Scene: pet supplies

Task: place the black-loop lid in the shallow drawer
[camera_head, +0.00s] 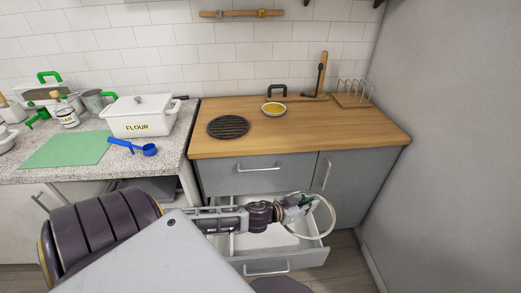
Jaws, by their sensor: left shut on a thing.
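A round, clear lid with a pale rim (331,220) is held tilted over the right part of the open shallow drawer (310,257). My left gripper (297,203) is shut on it at its upper left side. The fingers hide the lid's grip, so I cannot tell its loop clearly. The drawer is pulled out below the wooden counter, with a pale interior and a bar handle on its grey front. My left arm crosses above the drawer and hides part of its inside. My right gripper is not in view.
The wooden counter (320,134) holds a black round grate (228,127), a yellow-filled bowl (273,109), a black loop handle (277,90) and a rack (354,94). A closed drawer (240,178) sits above the open one. A grey wall (455,150) stands close on the right.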

